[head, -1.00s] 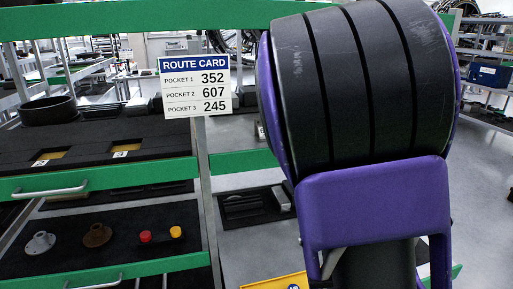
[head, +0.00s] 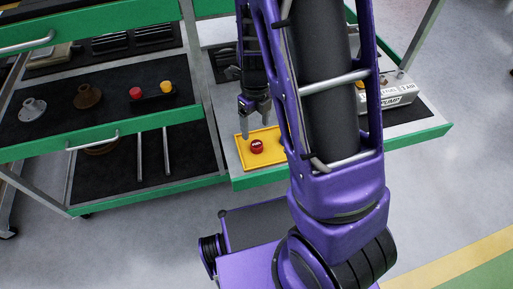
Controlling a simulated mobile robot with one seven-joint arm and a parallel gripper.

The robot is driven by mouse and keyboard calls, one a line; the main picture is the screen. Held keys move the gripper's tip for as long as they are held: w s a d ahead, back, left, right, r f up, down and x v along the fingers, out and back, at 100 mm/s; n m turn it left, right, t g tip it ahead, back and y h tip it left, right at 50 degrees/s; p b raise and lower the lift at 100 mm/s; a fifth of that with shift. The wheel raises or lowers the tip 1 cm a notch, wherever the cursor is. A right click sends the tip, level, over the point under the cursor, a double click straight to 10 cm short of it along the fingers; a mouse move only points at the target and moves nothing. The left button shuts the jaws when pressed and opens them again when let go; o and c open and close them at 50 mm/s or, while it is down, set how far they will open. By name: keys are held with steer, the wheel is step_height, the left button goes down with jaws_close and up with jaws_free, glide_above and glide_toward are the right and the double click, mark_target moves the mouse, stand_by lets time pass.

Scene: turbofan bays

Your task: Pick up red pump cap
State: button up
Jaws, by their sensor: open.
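A red cap (head: 257,146) with a pale mark on top sits in a shallow yellow tray (head: 242,157) on the lower right shelf. My gripper (head: 254,121) points down above the back part of this tray, behind the red cap in the picture. It is open, and I see nothing between its fingers. Another red cap (head: 136,92) stands beside a yellow cap (head: 167,87) on a dark block on the left shelf. My arm hides the right part of the yellow tray.
A grey flanged part (head: 32,109) and a brown one (head: 88,97) stand on the left shelf. A grey box marked "PUMP" (head: 392,95) stands right of my arm. Green shelf edges and a metal post (head: 196,60) border the tray's area.

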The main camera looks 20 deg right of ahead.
mark_target(257, 144)
step_height(257, 144, down, 8)
steer(key=shift+s+d+r+b, duration=0.1)
steer(key=shift+s+d+b, duration=0.05)
steer(key=shift+b, duration=1.05)
jaws_close()
